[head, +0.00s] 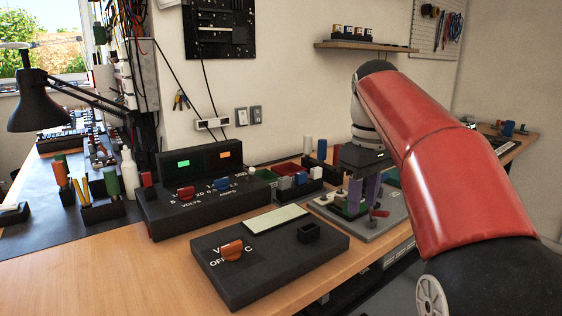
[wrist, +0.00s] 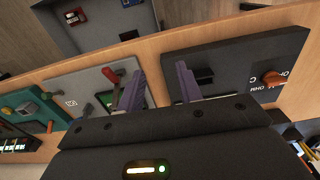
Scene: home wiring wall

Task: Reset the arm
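My red arm reaches across the right of the head view. My gripper (head: 363,195) points down over the grey fixture plate (head: 390,217) at the bench's front. Its two purple fingers stand apart with a clear gap in the wrist view (wrist: 158,88), and I see nothing held between them. A red-handled lever (head: 378,214) on the plate is close to the fingers; it also shows left of them in the wrist view (wrist: 111,76). I cannot tell whether the fingers touch anything.
A black meter box (head: 270,260) with an orange knob lies left of my gripper. A black power supply (head: 200,190) with lit displays stands behind it. Bare wood (head: 90,270) is clear at front left.

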